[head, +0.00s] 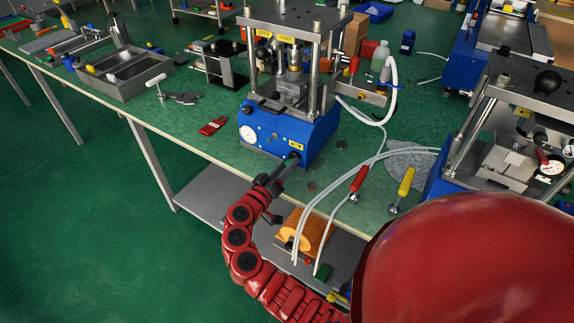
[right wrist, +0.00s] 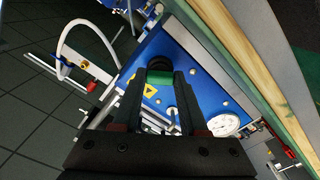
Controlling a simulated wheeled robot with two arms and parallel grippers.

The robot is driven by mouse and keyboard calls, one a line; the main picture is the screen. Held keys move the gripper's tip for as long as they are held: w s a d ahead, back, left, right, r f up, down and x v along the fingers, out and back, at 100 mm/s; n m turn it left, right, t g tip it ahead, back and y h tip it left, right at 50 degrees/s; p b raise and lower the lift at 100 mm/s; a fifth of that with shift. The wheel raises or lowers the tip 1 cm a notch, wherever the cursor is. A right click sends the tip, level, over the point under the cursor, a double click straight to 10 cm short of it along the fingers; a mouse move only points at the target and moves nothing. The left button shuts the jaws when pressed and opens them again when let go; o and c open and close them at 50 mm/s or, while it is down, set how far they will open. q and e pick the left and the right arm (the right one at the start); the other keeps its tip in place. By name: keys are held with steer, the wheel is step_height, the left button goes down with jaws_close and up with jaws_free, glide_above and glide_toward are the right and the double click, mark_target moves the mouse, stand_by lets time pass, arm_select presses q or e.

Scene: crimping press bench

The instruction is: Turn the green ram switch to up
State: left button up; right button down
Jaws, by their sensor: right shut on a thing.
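The green ram switch (right wrist: 159,80) sits on the blue front panel of the press (head: 262,130). In the right wrist view it lies between the two fingertips of my right gripper (right wrist: 160,82), with a dark round base behind it. The gripper is shut on it. In the head view my right gripper (head: 292,161) reaches the lower right part of the press's front, and its fingers hide the switch there. I cannot tell from these frames which way the switch points. My left gripper is in neither view.
A white gauge (head: 249,134) and a yellow warning label (head: 296,145) are close to the gripper on the panel. A red tool (head: 213,126) lies on the green bench to the left. White hoses (head: 330,196) run right of my arm.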

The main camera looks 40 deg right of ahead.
steer(key=n+p, duration=0.2)
steer(key=n, duration=0.3)
steer(key=shift+r, duration=0.15)
steer(key=shift+n+p, duration=0.5)
steer(key=shift+n, duration=0.4)
steer(key=shift+n+p, duration=1.05)
steer(key=shift+n, duration=0.85)
steer(key=shift+c, duration=2.2)
jaws_free()
steer(key=b+v, duration=0.1)
steer(key=v, duration=1.6)
steer(key=shift+a+b, duration=0.2)
steer(key=shift+b, duration=0.1)
